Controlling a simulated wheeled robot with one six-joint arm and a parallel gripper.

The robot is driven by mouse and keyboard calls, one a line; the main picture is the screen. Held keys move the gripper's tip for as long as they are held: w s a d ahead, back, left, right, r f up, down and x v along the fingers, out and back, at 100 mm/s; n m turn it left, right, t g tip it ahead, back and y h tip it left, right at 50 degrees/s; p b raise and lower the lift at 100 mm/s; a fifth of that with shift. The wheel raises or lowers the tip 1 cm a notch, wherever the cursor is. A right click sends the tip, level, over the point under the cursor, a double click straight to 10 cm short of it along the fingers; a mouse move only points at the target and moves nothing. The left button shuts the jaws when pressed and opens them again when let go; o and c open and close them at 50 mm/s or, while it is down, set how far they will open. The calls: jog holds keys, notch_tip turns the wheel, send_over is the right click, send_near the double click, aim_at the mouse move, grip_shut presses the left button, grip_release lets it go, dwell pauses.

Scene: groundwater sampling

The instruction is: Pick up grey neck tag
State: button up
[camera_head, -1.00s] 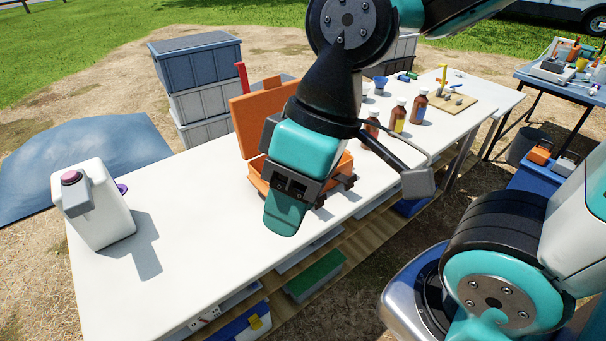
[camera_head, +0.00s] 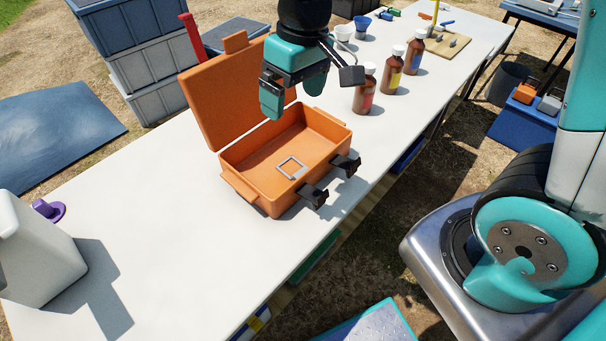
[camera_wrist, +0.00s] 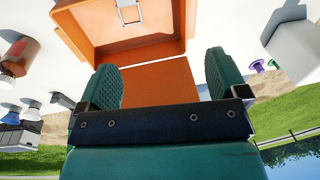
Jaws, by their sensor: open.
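The grey neck tag (camera_head: 292,168) is a small square frame lying on the floor of the open orange case (camera_head: 262,160). In the wrist view the tag (camera_wrist: 129,10) shows at the top edge, partly cut off, inside the case (camera_wrist: 88,24). My gripper (camera_head: 293,104) is open and empty. It hangs above the back part of the case, near the raised lid, apart from the tag. In the wrist view its two teal fingers (camera_wrist: 163,82) stand well apart with only the orange lid between them.
Brown bottles (camera_head: 391,75) stand right of the case. A white jug (camera_head: 35,255) and a purple cap (camera_head: 49,210) are at the left. The raised lid (camera_head: 232,98) stands behind my gripper. The white table (camera_head: 175,240) is clear left of the case.

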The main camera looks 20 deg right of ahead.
jog(key=h+b, duration=0.1)
jog(key=h, duration=0.1)
send_over(294, 170)
notch_tip(294, 170, down, 9)
jog(key=shift+m, duration=0.5)
notch_tip(294, 170, down, 11)
jog(key=shift+f+p, duration=0.6)
jog(key=shift+f, duration=2.3)
jog(key=c, duration=1)
jog(key=shift+r, duration=0.1)
